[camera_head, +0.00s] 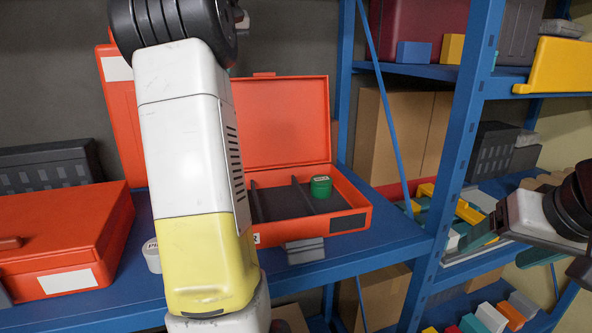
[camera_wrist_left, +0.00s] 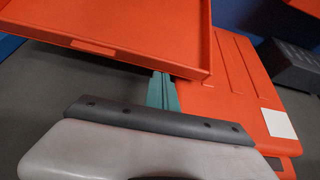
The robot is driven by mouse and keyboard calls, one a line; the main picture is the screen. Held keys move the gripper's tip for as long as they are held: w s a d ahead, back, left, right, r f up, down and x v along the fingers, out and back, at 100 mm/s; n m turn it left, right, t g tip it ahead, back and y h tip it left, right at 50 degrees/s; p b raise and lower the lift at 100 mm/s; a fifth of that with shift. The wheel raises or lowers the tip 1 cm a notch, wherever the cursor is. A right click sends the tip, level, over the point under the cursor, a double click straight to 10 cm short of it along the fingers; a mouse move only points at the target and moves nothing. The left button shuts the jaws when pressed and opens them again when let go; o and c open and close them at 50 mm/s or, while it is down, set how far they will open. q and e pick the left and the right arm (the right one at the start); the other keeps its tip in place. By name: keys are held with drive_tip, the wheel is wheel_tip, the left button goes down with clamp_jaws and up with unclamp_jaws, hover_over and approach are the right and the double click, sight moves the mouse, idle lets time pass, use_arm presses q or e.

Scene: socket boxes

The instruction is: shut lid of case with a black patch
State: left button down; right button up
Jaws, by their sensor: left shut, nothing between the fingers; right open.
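The orange case with a black patch (camera_head: 348,224) on its front right stands open on the blue shelf. Its lid (camera_head: 288,122) is raised at the back. A small green object (camera_head: 321,187) sits in its divided grey tray. My left arm crosses in front of the case's left part, and the left gripper is hidden in the head view. In the left wrist view, its teal fingers (camera_wrist_left: 162,92) are shut and empty, near an orange lid edge with a tab (camera_wrist_left: 92,46); I cannot tell if they touch. My right gripper (camera_head: 512,245) is open at the far right, away from the case.
A closed orange case (camera_head: 60,235) with a white label is at left. Another orange panel with a label (camera_head: 117,68) stands behind my arm. A dark crate (camera_head: 45,168) is at back left. A blue shelf post (camera_head: 462,150) stands between the case and my right gripper.

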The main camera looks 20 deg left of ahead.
use_arm(q)
drive_tip(key=shift+f, duration=0.4)
drive_tip(key=s+d+f, duration=0.1)
drive_tip(key=s+d, duration=0.5)
drive_tip(key=s, duration=0.2)
drive_tip(key=shift+s+f, duration=0.2)
drive_tip(key=shift+f, duration=0.1)
idle(0.8)
drive_tip(key=shift+r, duration=0.1)
drive_tip(key=shift+w+r, duration=0.2)
drive_tip(key=shift+r, duration=2.35)
